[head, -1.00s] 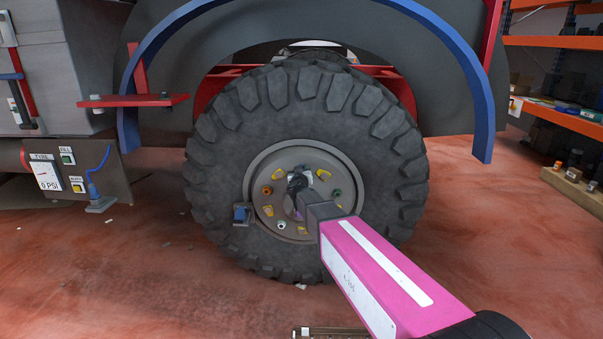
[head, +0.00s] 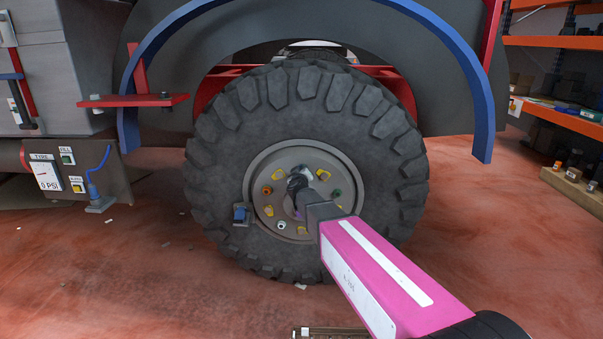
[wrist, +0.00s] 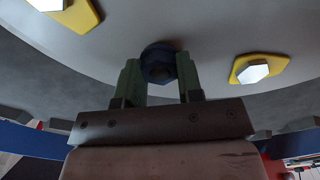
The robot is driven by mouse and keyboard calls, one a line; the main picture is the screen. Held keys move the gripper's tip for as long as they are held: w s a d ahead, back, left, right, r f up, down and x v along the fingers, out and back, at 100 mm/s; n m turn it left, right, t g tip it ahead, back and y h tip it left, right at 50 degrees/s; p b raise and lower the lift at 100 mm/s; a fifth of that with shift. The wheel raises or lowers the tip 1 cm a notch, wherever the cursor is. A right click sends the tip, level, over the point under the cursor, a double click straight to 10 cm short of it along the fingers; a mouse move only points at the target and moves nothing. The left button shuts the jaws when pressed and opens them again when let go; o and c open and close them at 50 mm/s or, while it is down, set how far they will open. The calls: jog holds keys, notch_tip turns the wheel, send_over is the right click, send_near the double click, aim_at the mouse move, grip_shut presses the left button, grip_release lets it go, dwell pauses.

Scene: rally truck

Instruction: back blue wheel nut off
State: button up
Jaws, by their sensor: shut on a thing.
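The big black wheel (head: 225,150) stands under the blue fender arch, with a grey hub (head: 262,165) facing me. In the wrist view a dark blue nut (wrist: 158,62) sits between the two green fingers of my gripper (wrist: 160,78), which is shut on it. The pale rim face (wrist: 200,40) lies right behind the nut; I cannot tell whether the nut is still on its stud. In the head view my gripper and the blue nut are hidden behind my dark wrist at the hub's middle. An orange nut (head: 267,190), a green nut (head: 337,192) and a white nut (head: 282,225) show around the hub.
Yellow pointers (head: 268,211) sit among the nuts. A small blue block (head: 240,214) is at the tyre's lower left. A tyre gauge panel (head: 47,175) is at left. A red step (head: 133,101) juts out above it. Orange shelving (head: 560,115) stands at right. The floor between is mostly clear.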

jog(key=shift+w, duration=0.15)
jog(key=o, duration=0.9)
jog(key=shift+o, duration=0.2)
jog(key=s, duration=1.1)
jog(key=shift+a, duration=0.2)
